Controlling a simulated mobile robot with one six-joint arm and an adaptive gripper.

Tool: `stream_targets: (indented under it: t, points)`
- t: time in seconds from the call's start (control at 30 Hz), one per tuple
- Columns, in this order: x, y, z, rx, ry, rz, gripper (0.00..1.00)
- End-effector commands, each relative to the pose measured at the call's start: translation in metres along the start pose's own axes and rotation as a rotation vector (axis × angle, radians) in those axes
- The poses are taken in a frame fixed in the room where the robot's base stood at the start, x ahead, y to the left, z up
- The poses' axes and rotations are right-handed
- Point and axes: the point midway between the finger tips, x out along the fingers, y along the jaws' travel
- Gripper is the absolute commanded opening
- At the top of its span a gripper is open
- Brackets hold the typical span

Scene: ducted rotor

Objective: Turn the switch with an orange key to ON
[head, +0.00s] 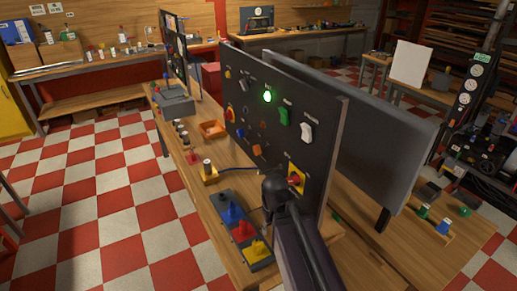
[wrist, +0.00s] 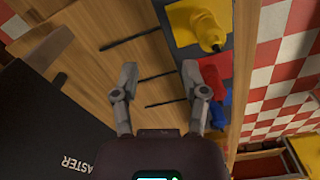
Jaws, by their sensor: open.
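The dark upright control panel (head: 318,120) stands on the wooden bench in the head view. Small orange parts show on its lower middle, one of them an orange piece (head: 257,150) that may be the orange key; its ON or OFF position is too small to read. My gripper (wrist: 159,72) is open and empty in the wrist view, with its fingers spread over the bench top. In the head view my dark arm is in front of the panel's lower right, and the fingertips cannot be made out. Part of the panel's lettering, "ASTER", shows at the wrist view's lower left.
A grey box with blue, red and yellow (head: 257,249) controls lies on the bench before the panel. A red knob on a yellow plate (head: 296,178) is close to my arm. A green lamp (head: 267,97) glows above. A grey board (head: 375,125) stands behind.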

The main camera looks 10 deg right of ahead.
Motion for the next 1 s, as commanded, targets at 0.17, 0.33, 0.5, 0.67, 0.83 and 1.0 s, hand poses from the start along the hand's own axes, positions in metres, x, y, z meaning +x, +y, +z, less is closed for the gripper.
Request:
stream_targets:
  t: [0.17, 0.33, 0.5, 0.67, 0.83, 1.0]
  points:
    - [0.0, 0.0, 0.0, 0.0, 0.0, 0.0, 0.57]
    - [0.0, 0.0, 0.0, -0.001, 0.0, 0.001, 0.81]
    - [0.003, 0.001, -0.007, -0.026, -0.003, 0.034, 0.91]
    - [0.007, 0.008, -0.024, -0.089, -0.011, 0.129, 0.91]
    - [0.011, 0.012, -0.056, -0.215, -0.029, 0.308, 0.91]
    - [0.005, 0.011, -0.096, -0.364, -0.062, 0.535, 0.91]
